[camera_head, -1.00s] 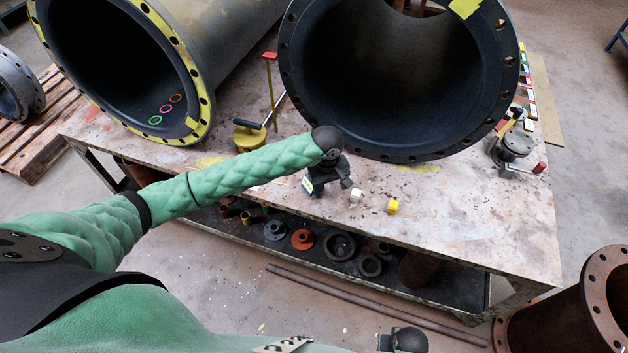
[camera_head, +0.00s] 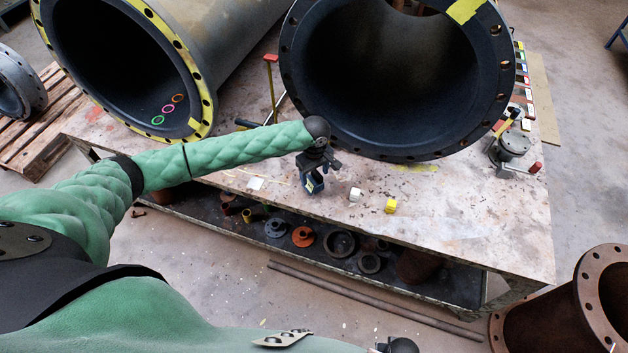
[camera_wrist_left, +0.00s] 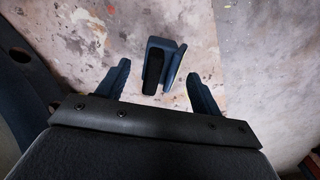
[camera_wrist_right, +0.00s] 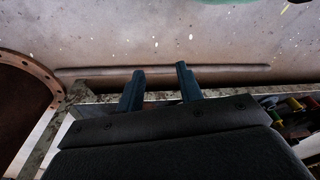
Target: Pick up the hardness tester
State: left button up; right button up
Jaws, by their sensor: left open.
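The hardness tester looks to be the small dark blue device (camera_head: 311,184) standing on the workbench near its front edge, below the mouth of the right-hand pipe. My left gripper (camera_head: 318,162) is just above it in the head view and covers its upper part. In the left wrist view the blue device (camera_wrist_left: 172,52) stands beyond and between the spread fingertips of my left gripper (camera_wrist_left: 160,73), with space on both sides. The left gripper is open and empty. My right gripper (camera_wrist_right: 157,71) is open and empty above the floor near a long bar.
The workbench (camera_head: 470,225) bears two large flanged pipes, the left one (camera_head: 205,115) and the right one (camera_head: 300,100). A white block (camera_head: 355,194) and a yellow block (camera_head: 390,205) lie right of the device. A gauge (camera_head: 513,145) stands farther right.

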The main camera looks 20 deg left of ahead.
pick_arm(q)
jog(key=shift+f+p, duration=0.3)
jog(key=shift+f, duration=1.05)
pick_arm(e)
jog(key=shift+s+d+f, duration=0.1)
jog(key=shift+d+f, duration=0.05)
jog(key=shift+f, duration=0.45)
jog(key=shift+s+d+f, duration=0.1)
jog(key=shift+d+f, duration=0.05)
jog(key=shift+f, duration=0.4)
pick_arm(q)
jog(key=c, duration=1.2)
pick_arm(e)
jog(key=shift+w, duration=0.1)
pick_arm(q)
jog(key=shift+r, duration=0.15)
